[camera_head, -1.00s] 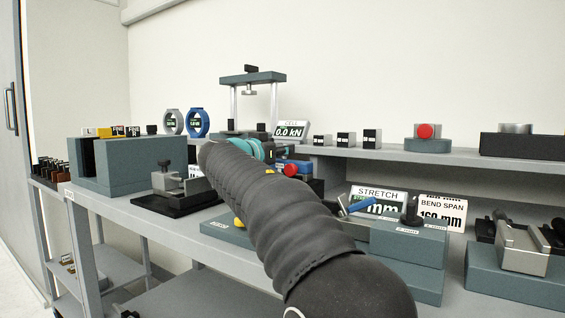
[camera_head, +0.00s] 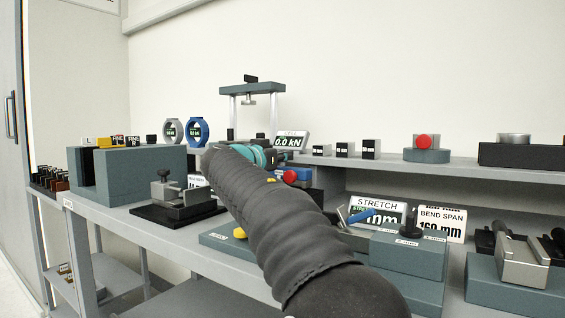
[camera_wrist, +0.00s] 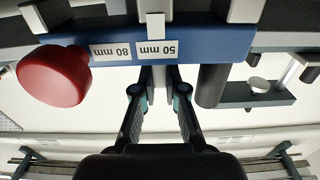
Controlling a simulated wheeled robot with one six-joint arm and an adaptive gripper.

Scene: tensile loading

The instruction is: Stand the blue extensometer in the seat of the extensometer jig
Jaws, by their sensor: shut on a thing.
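The blue extensometer (camera_wrist: 210,45) is a blue bar with upside-down "50 mm" and "80 mm" labels and a red knob (camera_wrist: 55,76) in the wrist view. My gripper (camera_wrist: 158,82) is shut on a grey part at the middle of the bar. In the head view the extensometer's red knob (camera_head: 290,176) shows just past my arm, which hides my fingers and most of the bar. I cannot tell for sure which fixture is the extensometer jig. A teal block (camera_head: 405,255) beside the "STRETCH" display (camera_head: 378,206) stands right of my arm; its seat does not show clearly.
A load frame (camera_head: 252,90) stands behind my arm. A dark fixture with a grey clamp (camera_head: 175,195) and a teal block (camera_head: 140,175) are at left. A "BEND SPAN" sign (camera_head: 442,222) and a grey vise-like fixture (camera_head: 522,262) are at right. A shelf runs behind.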

